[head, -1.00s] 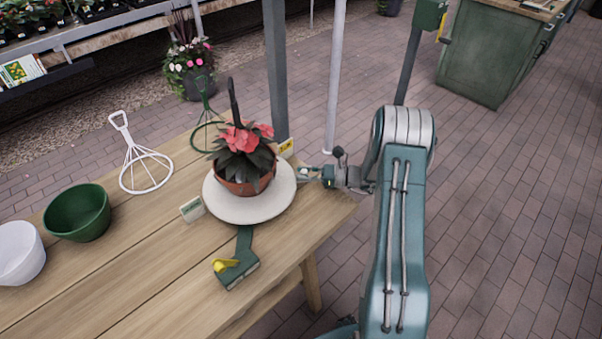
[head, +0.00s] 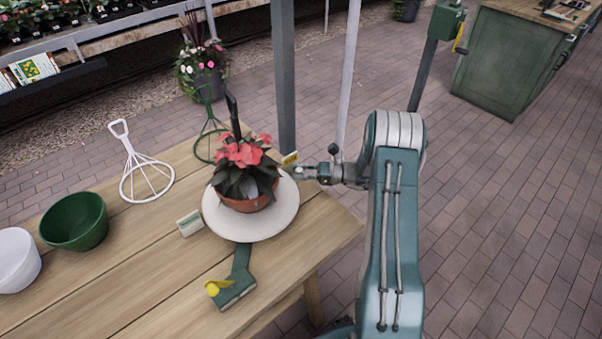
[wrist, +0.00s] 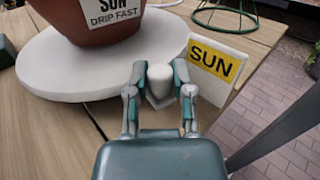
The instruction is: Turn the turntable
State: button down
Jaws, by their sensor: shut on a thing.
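The turntable (head: 225,228) is a round cream disc on the wooden table. It carries a terracotta pot (head: 247,203) with a red-flowered, dark-leaved plant (head: 243,162) and a dark upright stake. In the wrist view the pot (wrist: 95,25) shows a label reading "SUN DRIP FAST". My gripper (head: 303,173) is at the disc's far right rim. In the wrist view my gripper (wrist: 161,85) is shut on a pale knob (wrist: 160,82) at the rim of the turntable (wrist: 60,75). The fingers hide part of the knob.
A yellow "SUN" sign (wrist: 215,65) stands close beside my fingers. A small card block (head: 190,222) and a green tool with a yellow part (head: 233,288) lie near the disc. Bowls (head: 75,222) and a white wire stand (head: 145,175) are left. A grey post (head: 284,80) rises behind.

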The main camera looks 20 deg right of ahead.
jog(key=shift+w, duration=0.5)
jog(key=shift+c, duration=2.4)
grip_release()
jog(key=shift+a, duration=0.1)
jog(key=v, duration=1.2)
